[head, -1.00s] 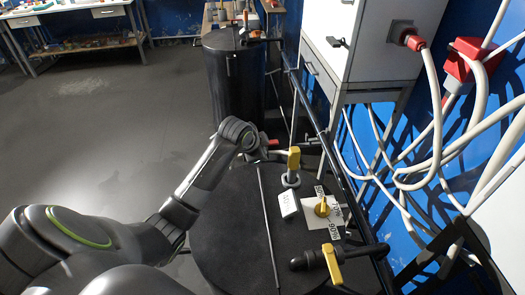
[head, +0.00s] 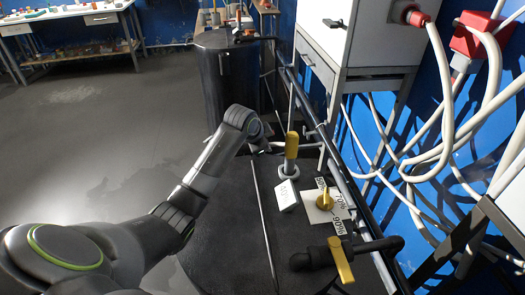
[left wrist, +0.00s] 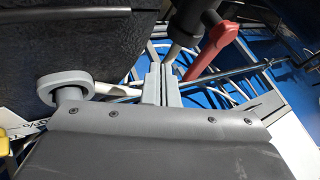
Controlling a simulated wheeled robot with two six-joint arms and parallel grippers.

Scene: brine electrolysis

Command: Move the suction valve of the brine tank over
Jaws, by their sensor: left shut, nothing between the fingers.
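An upright valve with a yellow handle (head: 291,146) and a grey collar (head: 289,172) stands on the dark tank lid (head: 225,225). My left gripper (head: 268,146) is just left of and behind the yellow handle, its fingers mostly hidden there. In the left wrist view its fingers (left wrist: 161,82) are shut and empty, pointing toward a black pipe (left wrist: 190,28) with a red lever (left wrist: 213,47). A grey ring (left wrist: 66,88) with a pale bar lies left of the fingers. I cannot tell which valve is the suction valve. My right gripper is not in view.
A yellow dial (head: 325,201) on a percent plate, a white label block (head: 286,196) and another yellow-handled valve (head: 340,260) are on the near side. A pipe rail (head: 340,180), white cables (head: 445,130) and a cabinet (head: 370,35) bound the right. The floor at left is clear.

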